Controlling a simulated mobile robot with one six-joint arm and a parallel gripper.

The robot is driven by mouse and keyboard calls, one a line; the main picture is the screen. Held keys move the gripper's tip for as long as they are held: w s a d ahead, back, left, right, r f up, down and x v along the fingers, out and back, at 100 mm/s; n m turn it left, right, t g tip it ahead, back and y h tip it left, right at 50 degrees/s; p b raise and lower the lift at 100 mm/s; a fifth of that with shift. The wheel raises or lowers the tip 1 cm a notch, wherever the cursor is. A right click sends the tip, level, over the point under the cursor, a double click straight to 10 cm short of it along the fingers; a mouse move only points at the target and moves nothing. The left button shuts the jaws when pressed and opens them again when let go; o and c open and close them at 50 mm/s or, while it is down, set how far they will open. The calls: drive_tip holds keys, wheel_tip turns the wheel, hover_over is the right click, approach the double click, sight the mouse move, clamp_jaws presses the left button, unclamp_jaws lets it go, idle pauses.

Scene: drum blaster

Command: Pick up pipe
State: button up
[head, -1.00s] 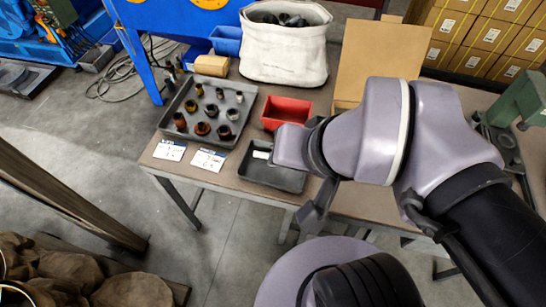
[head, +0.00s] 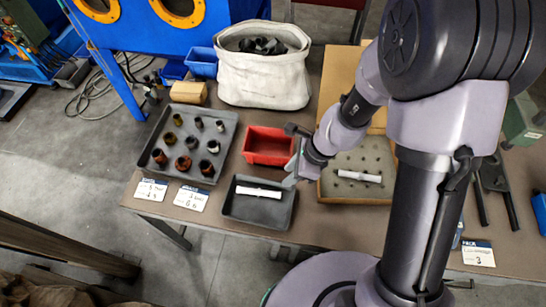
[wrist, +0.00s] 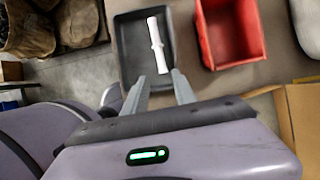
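A white pipe (head: 258,192) with a collar near its middle lies across the dark tray (head: 238,212) near the table's front edge. In the wrist view the pipe (wrist: 157,45) lies lengthwise in the dark tray (wrist: 128,60), beyond my fingers. My gripper (head: 293,172) is above the table, just right of that tray. In the wrist view my gripper (wrist: 158,88) has its two fingers apart with nothing between them, apparently short of the pipe's near end. A second white pipe (head: 358,176) lies in the open cardboard box (head: 340,197) at the right, on a surface with dark holes.
A red bin (head: 268,146) stands behind the dark tray. A grey tray of dark and rusty fittings (head: 225,130) is at the left, with label cards (head: 190,198) in front. A white fabric bin (head: 262,85) stands behind. My arm covers part of the box.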

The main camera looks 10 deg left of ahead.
drive_tip(key=b, duration=0.5)
hover_over(267, 192)
drive_tip(key=d, duration=0.3)
drive_tip(key=f, duration=1)
drive_tip(key=shift+s+a, duration=0.25)
drive_tip(key=shift+s, duration=0.05)
drive_tip(key=b+x, duration=0.3)
drive_tip(key=x, duration=0.2)
drive_tip(key=shift+w+a+f, duration=0.1)
drive_tip(key=shift+w+a, duration=0.05)
clamp_jaws()
